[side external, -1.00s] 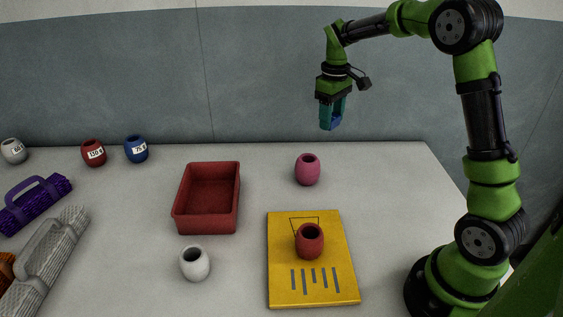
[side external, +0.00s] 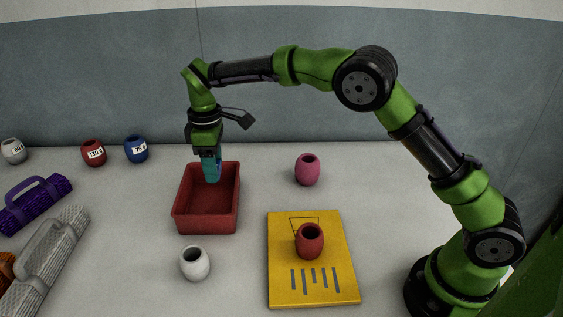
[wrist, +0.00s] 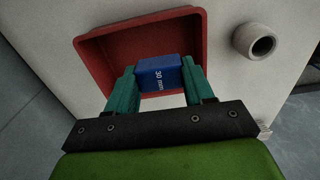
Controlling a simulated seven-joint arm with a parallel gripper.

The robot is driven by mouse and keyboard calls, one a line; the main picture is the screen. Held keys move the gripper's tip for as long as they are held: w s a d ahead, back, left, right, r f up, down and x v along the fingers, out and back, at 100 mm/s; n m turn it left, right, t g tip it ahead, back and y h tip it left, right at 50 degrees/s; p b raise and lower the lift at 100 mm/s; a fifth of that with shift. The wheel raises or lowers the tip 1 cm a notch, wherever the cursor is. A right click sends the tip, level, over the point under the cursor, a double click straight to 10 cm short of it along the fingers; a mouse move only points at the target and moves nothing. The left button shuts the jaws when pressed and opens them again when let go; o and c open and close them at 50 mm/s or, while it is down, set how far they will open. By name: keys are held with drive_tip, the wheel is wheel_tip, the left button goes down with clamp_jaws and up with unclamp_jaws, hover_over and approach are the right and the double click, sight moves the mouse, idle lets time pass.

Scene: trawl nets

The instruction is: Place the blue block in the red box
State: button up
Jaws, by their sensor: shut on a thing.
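The blue block (wrist: 160,74), marked "30 mm", is held between the two teal fingers of my gripper (wrist: 159,88) in the wrist view. My gripper (side external: 211,170) is shut on it and points down over the red box (side external: 206,217) in the side view. The red box is an open tray, and its rim also shows in the wrist view (wrist: 90,66). The fingertips overlap the box's opening in the side view. The block is mostly hidden by the fingers there. I cannot tell exactly how high it is above the box floor.
A white pot (side external: 195,263) stands in front of the box. A pink pot (side external: 308,171) is to its right. A dark red pot (side external: 309,243) stands on a yellow board (side external: 342,282). Labelled pots and rolled nets (side external: 48,257) lie to the left.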

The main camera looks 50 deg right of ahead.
approach(220, 203)
drive_tip(key=s+f, duration=0.1)
drive_tip(key=f, duration=0.1)
drive_tip(key=s+a+f, duration=0.1)
drive_tip(key=f, duration=0.1)
drive_tip(key=s+a+f, duration=0.1)
drive_tip(key=f, duration=0.1)
drive_tip(key=shift+s+f, duration=0.1)
drive_tip(key=shift+f, duration=0.2)
drive_tip(key=o, duration=1)
drive_tip(key=shift+o, duration=0.2)
